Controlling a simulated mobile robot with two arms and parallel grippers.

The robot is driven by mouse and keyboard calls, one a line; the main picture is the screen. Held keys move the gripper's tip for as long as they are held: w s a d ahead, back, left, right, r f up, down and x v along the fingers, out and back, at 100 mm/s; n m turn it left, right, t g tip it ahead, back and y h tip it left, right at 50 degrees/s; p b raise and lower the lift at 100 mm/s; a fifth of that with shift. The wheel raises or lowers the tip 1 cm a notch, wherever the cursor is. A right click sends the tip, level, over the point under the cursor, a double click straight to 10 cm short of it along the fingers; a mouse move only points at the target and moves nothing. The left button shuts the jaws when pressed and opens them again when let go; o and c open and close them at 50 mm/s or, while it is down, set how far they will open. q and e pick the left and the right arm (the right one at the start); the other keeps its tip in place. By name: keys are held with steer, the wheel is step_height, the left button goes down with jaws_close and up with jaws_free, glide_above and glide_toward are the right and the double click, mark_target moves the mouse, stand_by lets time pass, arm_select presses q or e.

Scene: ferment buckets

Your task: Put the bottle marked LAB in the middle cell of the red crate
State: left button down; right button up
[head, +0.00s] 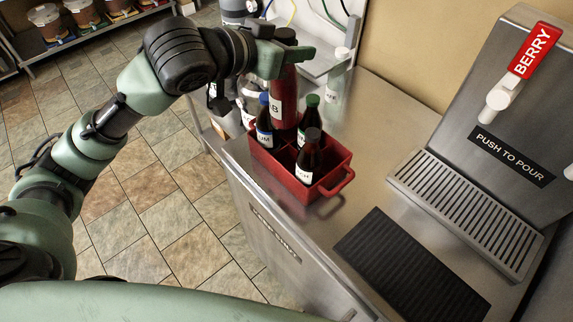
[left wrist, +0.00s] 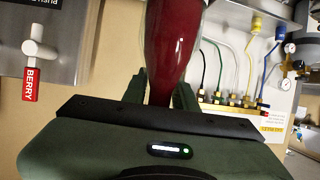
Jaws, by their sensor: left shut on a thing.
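My left gripper (head: 283,54) is shut on the neck of a tall bottle of dark red liquid (head: 289,88). Its white label is partly hidden, with a "B" readable. The bottle is roughly upright, its lower part over or inside the red crate (head: 328,184); I cannot tell if it touches the bottom. In the left wrist view the red bottle (left wrist: 174,45) stands between the fingers. The crate also holds a blue-capped bottle (head: 264,124), a green-capped bottle (head: 308,116) and a dark-capped bottle (head: 308,158). My right gripper is not in view.
The crate is on a steel counter, near its left edge. A pale, white-capped bottle (head: 336,82) stands behind it. A BERRY dispenser (head: 500,110) with a drip grate (head: 465,210) is to the right, and a black mat (head: 410,268) lies in front.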

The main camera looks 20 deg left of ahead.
arm_select(q)
step_height(320, 180, up, 2)
steer(key=m+h+p, duration=0.1)
glide_above(306, 118)
steer(key=s+a, duration=0.2)
step_height(306, 118, down, 15)
steer(key=shift+g, duration=0.3)
steer(key=shift+s+d+f+p, duration=0.15)
steer(key=shift+f+p, duration=0.25)
steer(key=shift+f, duration=2)
steer(key=c, duration=1.1)
jaws_free()
steer(key=shift+f, duration=0.2)
